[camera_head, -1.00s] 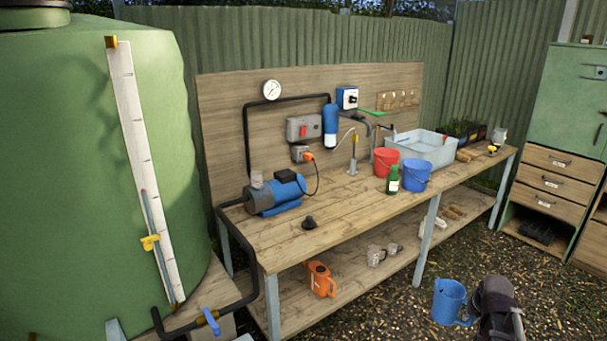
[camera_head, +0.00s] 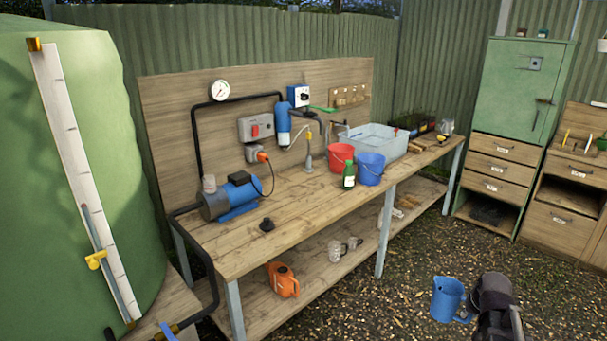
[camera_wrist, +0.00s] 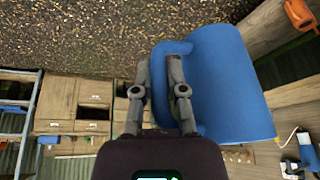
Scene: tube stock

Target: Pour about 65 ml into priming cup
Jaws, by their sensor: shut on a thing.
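A blue jug (camera_head: 447,299) hangs in the air above the gravel at the lower right of the head view. My gripper (camera_head: 478,310) is shut on its handle, and the jug looks roughly upright. In the wrist view the fingers (camera_wrist: 161,88) clasp the handle of the jug (camera_wrist: 230,85); its inside is hidden, so I cannot tell what it holds. A clear priming cup (camera_head: 209,184) sits on top of the blue pump (camera_head: 232,198) at the left end of the bench, well away from the jug. A dark cap (camera_head: 267,225) lies on the bench in front of the pump.
The wooden bench (camera_head: 290,224) also carries a red bucket (camera_head: 340,160), a blue bucket (camera_head: 370,170), a green bottle (camera_head: 349,177) and a grey sink (camera_head: 387,141). An orange can (camera_head: 282,281) stands on the lower shelf. Open gravel lies between bench and jug.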

